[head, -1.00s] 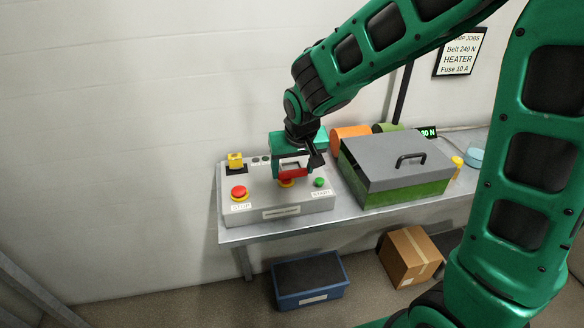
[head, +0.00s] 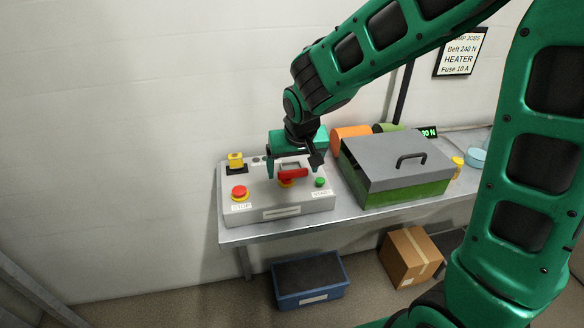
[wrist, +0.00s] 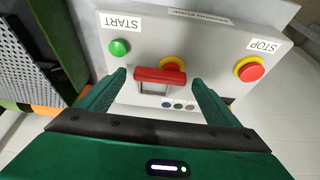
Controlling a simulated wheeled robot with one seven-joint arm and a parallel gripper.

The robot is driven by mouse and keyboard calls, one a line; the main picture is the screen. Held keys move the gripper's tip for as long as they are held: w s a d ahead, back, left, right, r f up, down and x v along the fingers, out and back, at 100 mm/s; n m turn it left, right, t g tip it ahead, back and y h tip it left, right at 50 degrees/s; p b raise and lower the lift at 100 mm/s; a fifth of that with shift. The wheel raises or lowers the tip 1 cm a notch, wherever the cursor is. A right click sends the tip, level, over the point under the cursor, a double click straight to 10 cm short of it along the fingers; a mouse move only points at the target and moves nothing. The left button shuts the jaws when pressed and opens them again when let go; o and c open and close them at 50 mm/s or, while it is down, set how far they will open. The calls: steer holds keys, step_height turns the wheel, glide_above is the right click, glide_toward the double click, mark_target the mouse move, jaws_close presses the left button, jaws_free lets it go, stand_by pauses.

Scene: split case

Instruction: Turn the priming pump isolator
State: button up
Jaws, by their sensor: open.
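The isolator has a red bar handle (head: 293,174) over a yellow round base (head: 285,184), in the middle of a light grey control box (head: 250,208). In the wrist view the red handle (wrist: 160,75) lies crosswise, with the yellow base (wrist: 173,63) partly hidden behind it and a grey U-shaped frame beside it. My gripper (head: 294,172) is open over the box. In the wrist view its two fingers (wrist: 159,77) stand on either side of the handle, apart from its ends. Whether the tips are level with the handle is hard to tell.
A red STOP button (head: 239,192) is left of the handle and a green START button (head: 320,182) right. A green case with a grey lid (head: 395,162) is close on the right. A bench (head: 350,218) carries everything.

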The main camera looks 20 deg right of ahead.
steer(key=v, duration=1)
steer(key=shift+r, duration=0.15)
steer(key=shift+s, duration=0.1)
steer(key=s+d+m+g+h, duration=0.1)
steer(key=s+d, duration=0.3)
steer(key=d, duration=0.4)
steer(key=s+d+m+g, duration=0.1)
steer(key=s+d+m, duration=0.1)
steer(key=s+d, duration=0.45)
steer(key=s+d+f+m+g, duration=0.1)
steer(key=s+d+f, duration=0.1)
steer(key=s+d, duration=0.3)
steer(key=s+d+f+m+g+y, duration=0.1)
steer(key=s+d, duration=0.4)
steer(key=s, duration=0.6)
steer(key=shift+f+m, duration=0.4)
steer(key=shift+m, duration=0.1)
steer(key=shift+w+d, duration=0.1)
